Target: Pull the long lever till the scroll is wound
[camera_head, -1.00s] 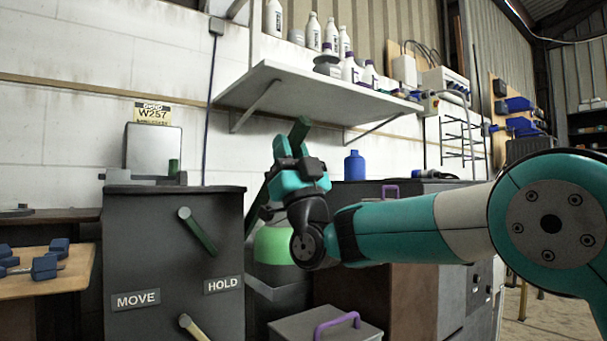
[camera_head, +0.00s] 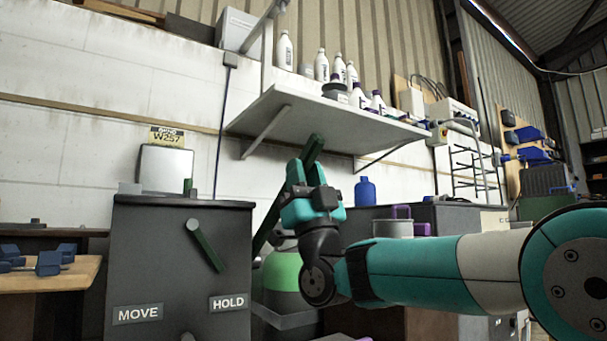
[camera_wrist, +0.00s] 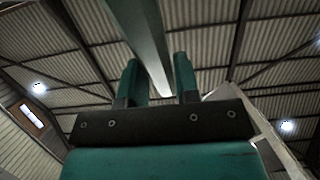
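The long lever (camera_head: 313,150) is a dark green bar. It slants up to the right beside the dark cabinet, and its upper end stands above my gripper (camera_head: 305,175). In the wrist view the lever (camera_wrist: 148,45) comes down between the two teal fingers of my gripper (camera_wrist: 160,82). My gripper hides part of the lever in the head view. I cannot make out a scroll in either view.
The dark cabinet (camera_head: 150,255) carries a short green handle (camera_head: 206,246) and MOVE and HOLD labels. A white shelf (camera_head: 300,120) with bottles hangs behind my gripper. A green-topped container (camera_head: 280,272) and a blue bottle (camera_head: 365,191) are close by.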

